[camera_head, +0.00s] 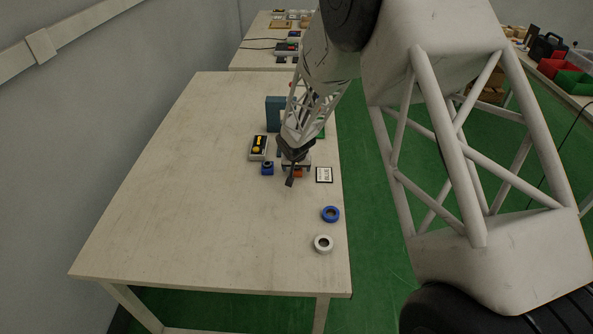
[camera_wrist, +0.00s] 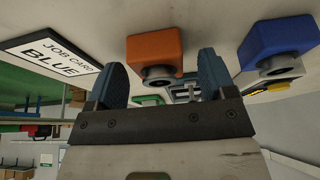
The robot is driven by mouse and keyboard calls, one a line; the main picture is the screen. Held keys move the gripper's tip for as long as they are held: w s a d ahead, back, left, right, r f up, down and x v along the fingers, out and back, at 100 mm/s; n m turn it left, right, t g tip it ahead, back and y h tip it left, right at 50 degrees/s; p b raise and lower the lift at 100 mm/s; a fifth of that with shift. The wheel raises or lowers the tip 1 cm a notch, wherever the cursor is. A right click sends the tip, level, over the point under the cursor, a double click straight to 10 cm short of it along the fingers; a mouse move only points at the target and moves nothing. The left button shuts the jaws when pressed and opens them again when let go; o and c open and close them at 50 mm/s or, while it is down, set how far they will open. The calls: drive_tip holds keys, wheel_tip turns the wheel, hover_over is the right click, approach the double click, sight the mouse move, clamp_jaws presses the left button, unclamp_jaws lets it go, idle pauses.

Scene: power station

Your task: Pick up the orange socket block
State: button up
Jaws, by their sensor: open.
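The orange socket block (camera_wrist: 154,47) shows in the wrist view, just ahead of my gripper (camera_wrist: 165,80) and between its two spread fingers. A dark round socket faces my gripper's side. In the head view only a little of the orange block (camera_head: 298,173) shows beneath my gripper (camera_head: 291,178), which hides the rest. My gripper is open, with nothing visibly held between the fingers. I cannot tell whether the fingers touch the block.
A blue socket block (camera_wrist: 278,40) stands beside the orange one. A card reading "JOB CARD BLUE" (camera_wrist: 52,48) lies on the other side. Blue tape (camera_head: 331,214) and white tape (camera_head: 323,243) lie near the table's right edge. The table's left and front (camera_head: 190,200) are clear.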

idle(0.5)
drive_tip(key=c, duration=1)
drive_tip(key=shift+r, duration=0.2)
drive_tip(key=shift+r, duration=1.45)
drive_tip(key=shift+s+r, duration=0.2)
drive_tip(key=shift+s, duration=0.05)
drive_tip(key=s+d, duration=0.1)
drive_tip(key=s, duration=0.4)
drive_tip(key=s+d+r, duration=0.1)
drive_tip(key=s, duration=0.4)
drive_tip(key=s+d, duration=0.2)
drive_tip(key=s, duration=0.3)
drive_tip(key=shift+d+r, duration=0.1)
drive_tip(key=shift+r, duration=0.1)
drive_tip(key=shift+w, duration=0.15)
